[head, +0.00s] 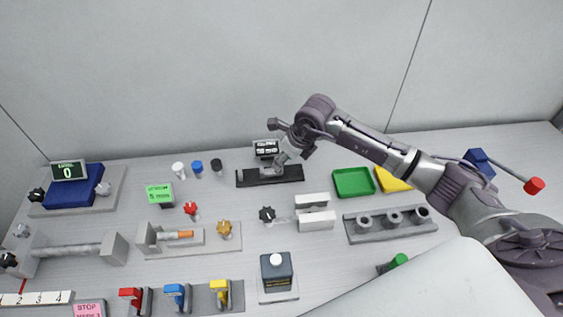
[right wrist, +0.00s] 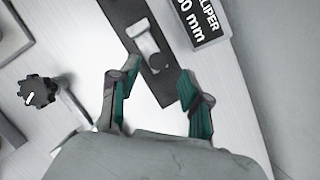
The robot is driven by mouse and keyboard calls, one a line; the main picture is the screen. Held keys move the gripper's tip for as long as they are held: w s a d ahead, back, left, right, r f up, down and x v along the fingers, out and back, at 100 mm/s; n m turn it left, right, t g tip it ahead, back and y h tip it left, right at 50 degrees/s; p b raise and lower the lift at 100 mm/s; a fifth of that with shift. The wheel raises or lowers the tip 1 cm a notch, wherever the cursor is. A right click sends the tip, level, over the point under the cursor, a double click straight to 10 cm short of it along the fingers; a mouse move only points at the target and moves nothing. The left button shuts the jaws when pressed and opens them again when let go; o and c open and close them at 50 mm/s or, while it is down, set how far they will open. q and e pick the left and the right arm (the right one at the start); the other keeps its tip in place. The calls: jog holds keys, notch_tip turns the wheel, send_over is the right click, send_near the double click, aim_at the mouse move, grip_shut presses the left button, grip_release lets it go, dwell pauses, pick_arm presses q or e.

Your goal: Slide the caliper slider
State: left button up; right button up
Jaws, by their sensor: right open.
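The caliper's dark rail (head: 292,174) lies near the back of the table. Its light grey slider (right wrist: 147,42) sits on the rail (right wrist: 122,12) in the right wrist view, with a raised block. My right gripper (head: 280,164) is over the rail in the head view and partly hides the slider there. In the right wrist view my right gripper (right wrist: 157,72) is open and empty, its fingertips apart on either side of the rail, with the slider just beyond them. No contact with the slider shows. My left gripper is not in view.
A caliper display (head: 265,148) stands behind the rail; it also shows in the right wrist view (right wrist: 205,22). A black knob (head: 267,214) and a white block (head: 316,221) are in front. A green tray (head: 353,182) is at right, below my arm.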

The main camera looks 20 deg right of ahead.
jog(key=v, duration=0.9)
jog(key=shift+s+f, duration=0.1)
jog(key=shift+f, duration=0.05)
